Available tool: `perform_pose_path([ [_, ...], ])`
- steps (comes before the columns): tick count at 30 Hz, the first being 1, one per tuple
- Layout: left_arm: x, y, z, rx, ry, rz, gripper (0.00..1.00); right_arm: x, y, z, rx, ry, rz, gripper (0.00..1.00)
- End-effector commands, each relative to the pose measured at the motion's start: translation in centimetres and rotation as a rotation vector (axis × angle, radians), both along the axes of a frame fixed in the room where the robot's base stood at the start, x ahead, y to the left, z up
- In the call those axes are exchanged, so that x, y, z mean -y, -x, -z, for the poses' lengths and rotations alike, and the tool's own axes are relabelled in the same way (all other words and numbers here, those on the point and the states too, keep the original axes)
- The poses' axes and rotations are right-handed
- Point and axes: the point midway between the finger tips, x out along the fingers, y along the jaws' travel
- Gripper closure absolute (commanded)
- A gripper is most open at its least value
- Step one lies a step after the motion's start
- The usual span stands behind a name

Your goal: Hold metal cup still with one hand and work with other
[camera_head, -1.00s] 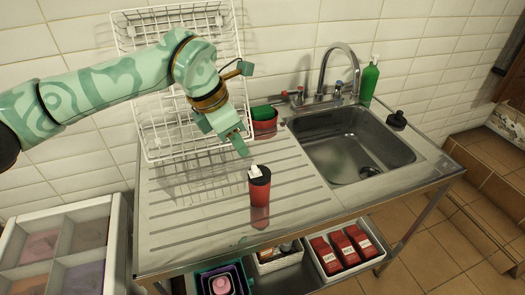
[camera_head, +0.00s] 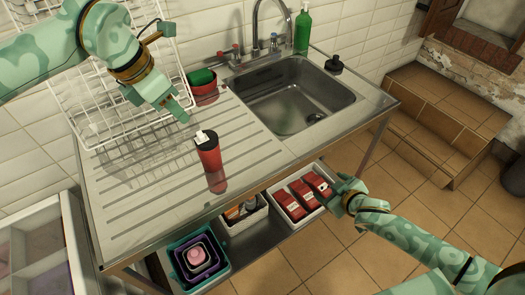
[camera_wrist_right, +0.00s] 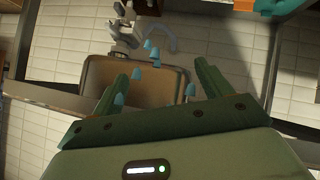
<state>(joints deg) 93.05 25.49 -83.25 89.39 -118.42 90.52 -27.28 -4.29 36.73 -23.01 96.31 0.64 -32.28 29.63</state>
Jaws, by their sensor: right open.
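The cup is a red tumbler with a black lid and white spout (camera_head: 210,160). It stands upright on the ribbed drainboard (camera_head: 130,200), left of the sink. My left gripper (camera_head: 178,110) hangs just above and to the left of the lid, apart from it; its jaw gap is not clear from this angle. My right gripper (camera_head: 342,190) is in front of the sink unit at the right, beside the lower bin of red packs and well away from the cup. In the right wrist view its two fingers (camera_wrist_right: 162,75) are spread with nothing gripped between them.
The sink (camera_head: 292,98) and tap (camera_head: 272,20) are at the back right. A red pot with a green sponge (camera_head: 203,85), a green bottle (camera_head: 302,30) and a wire rack (camera_head: 110,90) stand nearby. A bin of red packs (camera_head: 300,200) and nested tubs (camera_head: 195,260) sit below.

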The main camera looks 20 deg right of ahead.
Motion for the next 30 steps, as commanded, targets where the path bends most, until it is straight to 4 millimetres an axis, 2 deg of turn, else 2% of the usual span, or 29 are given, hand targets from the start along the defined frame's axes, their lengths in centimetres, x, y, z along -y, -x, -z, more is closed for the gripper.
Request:
perform_pose_path([
  [1,0.0,0.0,0.0,0.0,0.0,0.0,0.64,-0.9,-1.3,-3.5,0.058,-0.004,-0.033,0.23],
  [4,0.0,0.0,0.0,0.0,0.0,0.0,0.64,-3.5,-2.7,-10.0,0.157,-0.034,-0.101,0.23],
  [6,0.0,0.0,0.0,0.0,0.0,0.0,0.64,-6.5,-3.2,-13.9,0.203,-0.094,-0.162,0.23],
  [9,0.0,0.0,0.0,0.0,0.0,0.0,0.64,-11.8,-3.3,-17.7,0.204,-0.223,-0.267,0.23],
  [12,0.0,0.0,0.0,0.0,0.0,0.0,0.64,-16.3,-2.6,-20.2,0.166,-0.339,-0.368,0.23],
  [16,0.0,0.0,0.0,0.0,0.0,0.0,0.64,-19.8,-1.1,-22.2,0.114,-0.427,-0.46,0.23],
  [21,0.0,0.0,0.0,0.0,0.0,0.0,0.64,-21.6,-0.4,-22.9,0.078,-0.47,-0.504,0.23],
  [26,0.0,0.0,0.0,0.0,0.0,0.0,0.64,-23.1,-1.7,-22.2,0.076,-0.476,-0.507,0.23],
  [30,0.0,0.0,0.0,0.0,0.0,0.0,0.64,-25.2,-3.8,-21.0,0.077,-0.474,-0.506,0.23],
])
